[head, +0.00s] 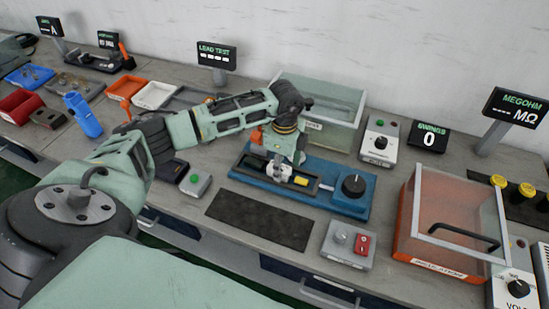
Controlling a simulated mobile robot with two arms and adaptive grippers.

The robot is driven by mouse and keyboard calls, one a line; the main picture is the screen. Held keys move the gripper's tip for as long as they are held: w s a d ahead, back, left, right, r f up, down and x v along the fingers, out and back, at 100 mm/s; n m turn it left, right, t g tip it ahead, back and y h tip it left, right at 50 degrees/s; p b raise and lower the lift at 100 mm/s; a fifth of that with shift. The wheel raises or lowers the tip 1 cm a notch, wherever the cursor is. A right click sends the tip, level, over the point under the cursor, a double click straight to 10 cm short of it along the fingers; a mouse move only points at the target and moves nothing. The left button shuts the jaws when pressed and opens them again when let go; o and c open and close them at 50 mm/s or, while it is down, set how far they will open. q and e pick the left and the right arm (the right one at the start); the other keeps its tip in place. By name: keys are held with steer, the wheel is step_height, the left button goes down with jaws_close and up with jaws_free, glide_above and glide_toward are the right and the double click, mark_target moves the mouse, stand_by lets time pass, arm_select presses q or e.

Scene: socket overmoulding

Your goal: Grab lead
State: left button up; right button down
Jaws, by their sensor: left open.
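My left gripper (282,174) reaches in from the left and points down over the blue fixture (348,203) in the middle of the bench. It is open, and its fingertips are low over a small pale metal part (281,171) in the fixture's slot. I cannot tell whether they touch it. A small yellow piece (302,181) lies just right of the fingers. I cannot make out a lead clearly; it may be hidden by the gripper. My right gripper is not in view.
A clear-lidded box (335,100) stands close behind the gripper. An orange box with a clear cover (445,225) is at right. A dark mat (262,219) and a button box (348,244) lie in front. A "LEAD TEST" display (217,55) stands behind.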

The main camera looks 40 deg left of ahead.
arm_select(q)
steer(key=shift+f, duration=0.25)
steer(key=shift+c, duration=0.5)
steer(key=c, duration=1.1)
jaws_close()
steer(key=shift+r, duration=0.15)
